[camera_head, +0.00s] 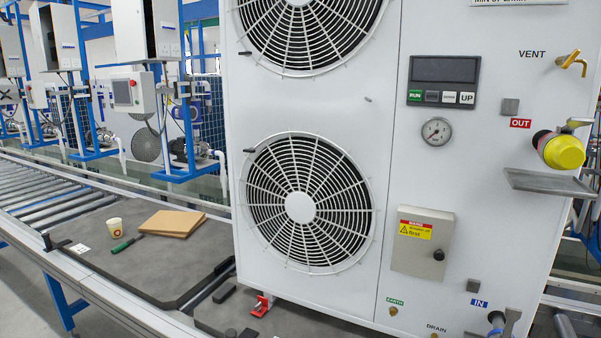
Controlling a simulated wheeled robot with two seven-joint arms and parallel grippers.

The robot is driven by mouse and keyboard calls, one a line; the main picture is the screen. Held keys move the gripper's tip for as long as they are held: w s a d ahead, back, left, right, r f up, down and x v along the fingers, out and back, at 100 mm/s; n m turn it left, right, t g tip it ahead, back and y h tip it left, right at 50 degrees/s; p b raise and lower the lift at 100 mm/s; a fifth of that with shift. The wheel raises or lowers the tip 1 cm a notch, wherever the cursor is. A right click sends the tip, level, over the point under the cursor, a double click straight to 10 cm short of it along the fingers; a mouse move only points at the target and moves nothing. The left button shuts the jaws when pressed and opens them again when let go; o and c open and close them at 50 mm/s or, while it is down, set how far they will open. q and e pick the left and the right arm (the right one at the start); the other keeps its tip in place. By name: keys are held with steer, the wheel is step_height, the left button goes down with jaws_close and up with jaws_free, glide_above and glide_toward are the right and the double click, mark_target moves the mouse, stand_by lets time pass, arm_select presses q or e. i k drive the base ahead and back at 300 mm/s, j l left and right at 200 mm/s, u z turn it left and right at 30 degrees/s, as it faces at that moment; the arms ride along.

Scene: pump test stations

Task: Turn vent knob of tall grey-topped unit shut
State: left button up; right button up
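A tall white unit (390,120) with two round fan grilles fills the middle and right of the head view. Its top is cut off by the frame, so its top colour does not show. The brass-coloured vent knob (572,62) sticks out at the upper right of the front panel, beside the printed word VENT (531,54). I cannot tell from its pose whether it is open or shut. Neither of my grippers shows in the view.
Below the knob, a yellow-capped fitting (562,150) and a grey metal shelf (548,183) jut out at the right edge. A gauge (437,131) and a control box (422,243) sit on the panel. A cup (115,227) and cardboard (170,223) lie left on the mat.

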mark_target(568, 59)
steer(key=z, duration=1.4)
